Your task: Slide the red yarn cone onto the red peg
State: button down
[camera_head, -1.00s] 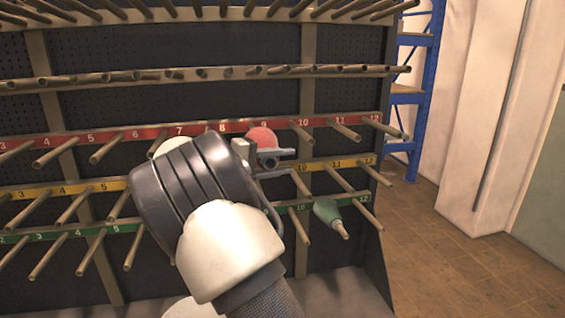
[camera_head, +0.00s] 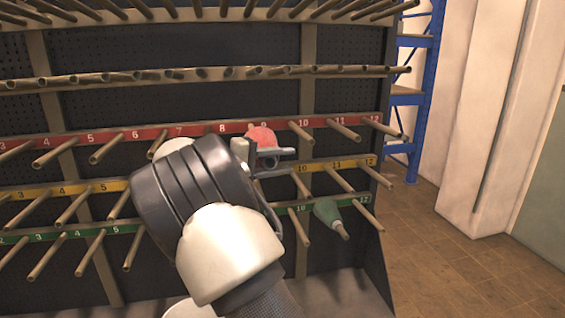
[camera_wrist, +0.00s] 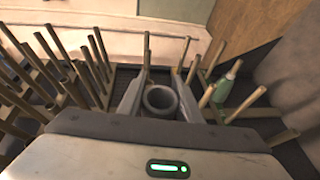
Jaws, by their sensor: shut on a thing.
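The red yarn cone (camera_head: 262,136) is at the red rail (camera_head: 207,129), near number 9. It looks tilted, with a pale tip at its upper left. My gripper (camera_head: 268,157) is shut on the cone from below and in front. In the wrist view, a grey ring (camera_wrist: 160,98) lies between the two fingers (camera_wrist: 160,104); no red shows there. The peg at 9 is hidden behind the cone and gripper, so I cannot tell whether the cone is around a peg or apart from it.
A green cone (camera_head: 327,212) sits on a lower peg at the right and also shows in the wrist view (camera_wrist: 224,89). Bare pegs stick out on all sides, including the red-rail peg at 10 (camera_head: 300,132). A white rounded thing (camera_head: 168,147) is partly hidden behind my arm.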

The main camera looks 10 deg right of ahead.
jog(key=shift+w+p, duration=1.15)
jog(key=shift+w, duration=1.2)
jog(key=shift+b, duration=0.4)
dwell(0.3)
